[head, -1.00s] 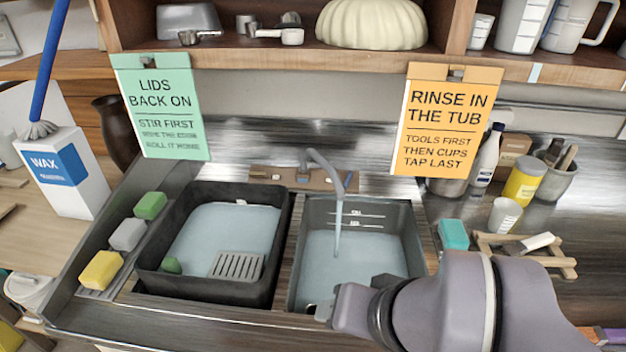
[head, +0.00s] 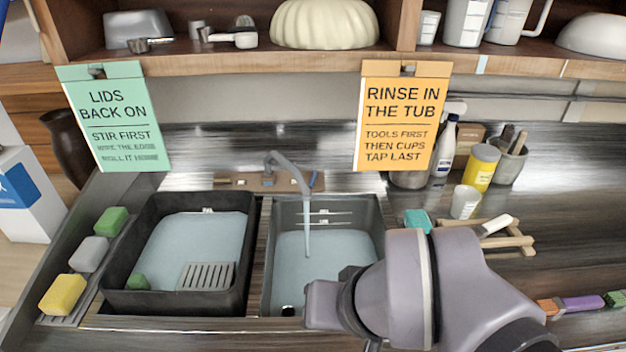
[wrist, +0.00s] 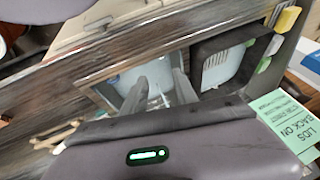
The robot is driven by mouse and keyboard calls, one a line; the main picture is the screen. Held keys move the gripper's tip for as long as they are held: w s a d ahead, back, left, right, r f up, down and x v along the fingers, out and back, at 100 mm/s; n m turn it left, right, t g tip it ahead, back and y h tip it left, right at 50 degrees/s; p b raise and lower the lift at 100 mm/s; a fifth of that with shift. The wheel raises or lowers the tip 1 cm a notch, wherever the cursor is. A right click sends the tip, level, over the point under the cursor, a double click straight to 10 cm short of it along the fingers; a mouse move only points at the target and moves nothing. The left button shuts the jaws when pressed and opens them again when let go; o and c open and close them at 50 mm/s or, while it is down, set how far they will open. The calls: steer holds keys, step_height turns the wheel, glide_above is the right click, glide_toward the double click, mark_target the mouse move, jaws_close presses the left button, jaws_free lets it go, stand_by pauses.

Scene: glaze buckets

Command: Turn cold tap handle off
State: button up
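The grey tap (head: 290,170) stands on a brown back ledge behind the right basin. A water stream (head: 307,228) runs from the spout into the grey right basin (head: 377,235). In the head view my arm covers the basin's front right corner, and I cannot make out my fingers there. In the wrist view my gripper (wrist: 158,92) has its two fingers apart with nothing between them, above the right basin. The lever cannot be made out in that view.
A black tub (head: 252,245) with water and a grey grate is on the left. A green sign (head: 118,115) and an orange sign (head: 402,115) hang from the shelf (head: 270,62). A teal sponge (head: 418,221), white cup (head: 465,202) and wooden rack (head: 515,243) stand right.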

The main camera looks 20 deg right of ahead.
steer(key=w+d+f+n+g+h+p, duration=0.1)
steer(key=w+d+f+n+g+h, duration=0.1)
steer(key=w+d+n+h, duration=0.55)
steer(key=w+d+f+n+g+h, duration=0.1)
steer(key=w+d+n+g+h, duration=0.3)
steer(key=d, duration=0.6)
steer(key=w+n+t+h, duration=0.3)
steer(key=w+n, duration=0.1)
steer(key=w, duration=0.4)
steer(key=n+t+y, duration=0.4)
steer(key=n+t, duration=0.9)
steer(key=n, duration=0.3)
glide_toward(313, 181)
steer(key=shift+m+h, duration=0.25)
steer(key=b+x, duration=0.4)
steer(key=x, duration=0.4)
steer(key=shift+w+f, duration=0.1)
steer(key=shift+w, duration=0.2)
